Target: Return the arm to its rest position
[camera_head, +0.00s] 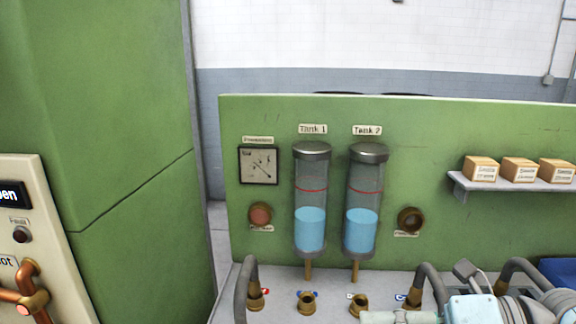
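My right arm comes in from the lower right corner, low over the front of the bench. Its pale end, which looks like my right gripper (400,317), is cut off by the bottom edge, near the brass ports. Its fingers cannot be made out clearly, and I cannot tell whether it holds anything. My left arm and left gripper are not in view.
A green panel carries Tank 1 (310,230) and Tank 2 (360,230), both partly filled with blue liquid, a gauge (259,165) and a red button (261,214). Hoses (241,295) rise beside brass ports (307,303). A shelf (510,185) holds three boxes.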

